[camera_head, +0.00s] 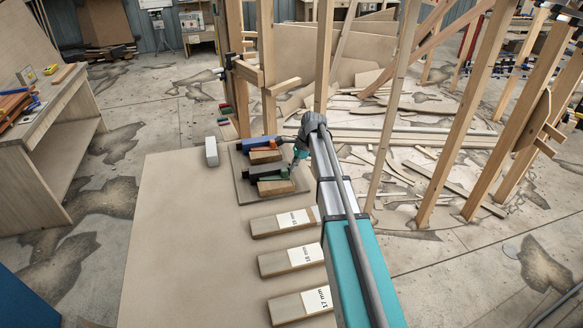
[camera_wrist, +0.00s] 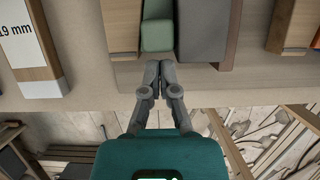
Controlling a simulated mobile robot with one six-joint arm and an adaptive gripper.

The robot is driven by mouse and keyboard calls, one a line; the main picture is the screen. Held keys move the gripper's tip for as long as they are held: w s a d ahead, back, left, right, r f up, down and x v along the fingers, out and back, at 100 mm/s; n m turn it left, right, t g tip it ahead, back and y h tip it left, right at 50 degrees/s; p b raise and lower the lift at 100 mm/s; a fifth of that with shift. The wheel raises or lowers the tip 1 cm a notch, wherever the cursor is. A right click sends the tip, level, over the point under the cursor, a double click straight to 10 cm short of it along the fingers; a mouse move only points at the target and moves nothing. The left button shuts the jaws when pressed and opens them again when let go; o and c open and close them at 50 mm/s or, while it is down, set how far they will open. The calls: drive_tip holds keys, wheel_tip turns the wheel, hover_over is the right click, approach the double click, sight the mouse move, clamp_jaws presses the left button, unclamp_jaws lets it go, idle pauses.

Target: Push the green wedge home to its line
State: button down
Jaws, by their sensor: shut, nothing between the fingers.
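The green wedge (camera_wrist: 157,34) lies between a wooden block (camera_wrist: 120,28) on its left and a dark grey block (camera_wrist: 207,30) on its right in the wrist view. Only its near end shows; the rest runs past the top edge. In the head view the wedge (camera_head: 285,171) is a small green patch partly hidden beside my gripper (camera_head: 300,152). My gripper (camera_wrist: 160,66) is shut and empty, its fingertips together just short of the wedge's near end. I cannot tell whether they touch it. I cannot make out the line.
The blocks sit on a grey board (camera_head: 245,194) on the table (camera_head: 170,240), with a blue piece (camera_head: 258,142) behind. A pale block (camera_head: 211,151) stands to the left. Labelled wooden pieces, including the 19 mm one (camera_head: 283,223), lie in front. Upright timbers stand right of the table.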

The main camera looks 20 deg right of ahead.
drive_tip(key=d, duration=0.3)
drive_tip(key=d+r+p, duration=0.1)
drive_tip(key=d, duration=0.2)
drive_tip(key=shift+r, duration=0.15)
drive_tip(key=p+v, duration=0.8)
drive_tip(key=shift+r, duration=0.3)
drive_tip(key=shift+s, duration=0.1)
drive_tip(key=s+a+f+n+h, duration=0.1)
drive_tip(key=s+a+n, duration=0.4)
drive_tip(key=s, duration=0.4)
drive_tip(key=s+a+f+n+h+b, duration=0.1)
drive_tip(key=s+a+n+h, duration=0.1)
drive_tip(key=s+a+n, duration=0.3)
drive_tip(key=s+a+f+n+h+b, duration=0.1)
drive_tip(key=s+a+n, duration=0.5)
drive_tip(key=s, duration=0.7)
drive_tip(key=shift+s+f+n, duration=0.35)
drive_tip(key=shift+f+n, duration=0.2)
drive_tip(key=shift+n, duration=0.45)
idle(0.6)
